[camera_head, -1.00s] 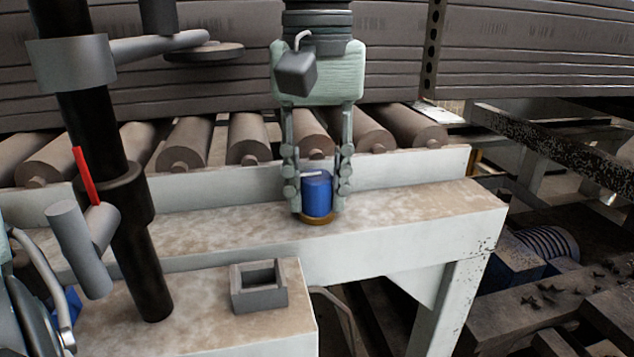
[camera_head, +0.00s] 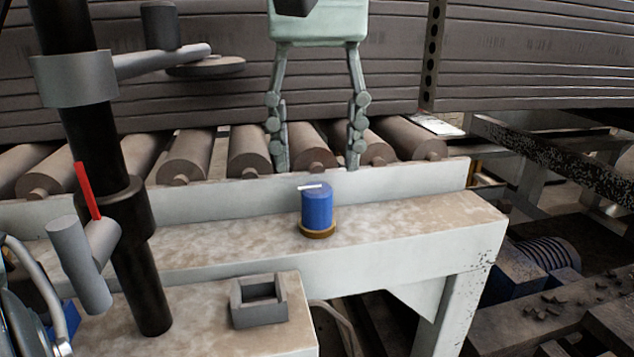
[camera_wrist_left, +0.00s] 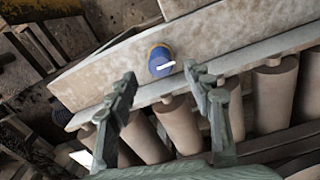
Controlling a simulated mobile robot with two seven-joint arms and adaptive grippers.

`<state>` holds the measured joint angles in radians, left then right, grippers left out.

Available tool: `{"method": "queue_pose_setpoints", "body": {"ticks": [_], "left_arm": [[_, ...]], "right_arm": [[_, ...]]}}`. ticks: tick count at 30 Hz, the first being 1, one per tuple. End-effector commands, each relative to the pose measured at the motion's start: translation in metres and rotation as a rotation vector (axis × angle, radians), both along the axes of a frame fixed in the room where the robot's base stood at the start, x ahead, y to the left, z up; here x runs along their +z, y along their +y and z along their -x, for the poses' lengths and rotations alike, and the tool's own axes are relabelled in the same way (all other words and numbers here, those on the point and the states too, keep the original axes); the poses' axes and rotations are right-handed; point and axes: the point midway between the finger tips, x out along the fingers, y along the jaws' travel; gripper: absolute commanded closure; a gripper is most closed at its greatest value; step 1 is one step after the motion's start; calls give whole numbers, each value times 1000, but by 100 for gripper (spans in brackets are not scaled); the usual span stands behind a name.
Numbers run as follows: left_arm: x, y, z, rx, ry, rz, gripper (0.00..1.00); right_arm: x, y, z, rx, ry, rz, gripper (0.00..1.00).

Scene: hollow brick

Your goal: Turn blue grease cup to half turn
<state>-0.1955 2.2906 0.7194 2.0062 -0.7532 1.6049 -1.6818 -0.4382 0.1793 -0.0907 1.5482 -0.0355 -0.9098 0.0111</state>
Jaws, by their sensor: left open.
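The blue grease cup (camera_head: 317,207) stands upright on a brass-coloured base on the ledge of the conveyor frame. A white pointer mark lies across its top and points to the left in the head view. In the left wrist view the cup (camera_wrist_left: 160,62) shows from above, beyond the fingertips, with its white mark pointing right. My left gripper (camera_head: 318,165) is open and empty, raised above and behind the cup, with its fingers apart and not touching it. The left gripper's fingers also show in the left wrist view (camera_wrist_left: 160,80). My right gripper is not in view.
A hollow grey block (camera_head: 259,300) sits on the lower front ledge. A black post (camera_head: 120,215) with a red-marked lever stands at left. Rollers (camera_head: 250,150) line the back behind a raised pale rail (camera_head: 400,185). The ledge around the cup is clear.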

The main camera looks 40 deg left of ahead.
Motion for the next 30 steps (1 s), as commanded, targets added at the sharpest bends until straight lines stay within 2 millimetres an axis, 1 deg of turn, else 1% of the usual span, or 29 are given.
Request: {"method": "queue_pose_setpoints", "body": {"ticks": [1, 3, 6, 10, 15, 30], "left_arm": [[12, 0, -1, 2, -4, -1, 49], [25, 0, -1, 2, -3, -1, 49], [40, 0, 0, 1, -1, -1, 49], [52, 0, 0, 0, -1, -1, 49], [57, 0, 0, -1, 0, 0, 49], [57, -2, 0, 11, -1, 18, 49]], "right_arm": [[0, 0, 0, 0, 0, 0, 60], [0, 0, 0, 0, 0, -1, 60], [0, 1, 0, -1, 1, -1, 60], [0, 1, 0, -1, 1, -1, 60], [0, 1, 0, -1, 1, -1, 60], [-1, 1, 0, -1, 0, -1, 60]]}}
